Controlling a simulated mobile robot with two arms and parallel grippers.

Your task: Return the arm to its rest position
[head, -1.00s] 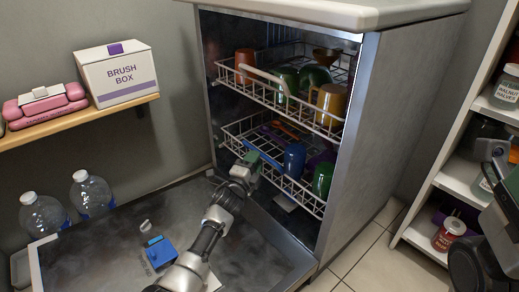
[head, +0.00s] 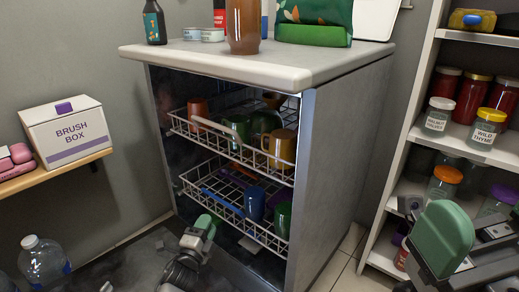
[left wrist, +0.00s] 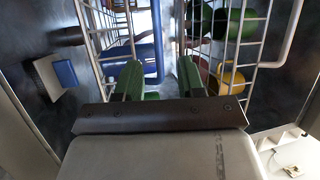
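My left gripper (head: 205,224) is in front of the dishwasher's lower rack (head: 215,195), over the lowered door. In the left wrist view its two green fingers (left wrist: 160,78) are apart with nothing held between them. A blue mug (head: 255,204) and a green mug (head: 282,218) stand in the lower rack, beyond the gripper. My right gripper (head: 465,245) shows in part at the lower right, in front of the shelves; one green finger pad is large in view, and its opening cannot be made out.
The upper rack (head: 213,141) holds a brown mug (head: 197,107), green mugs and a yellow mug (head: 280,148). The worktop (head: 290,62) above holds a bottle, cans and a bag. A shelf unit with jars (head: 440,118) stands right. A brush box (head: 68,135) and water bottle (head: 44,262) are left.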

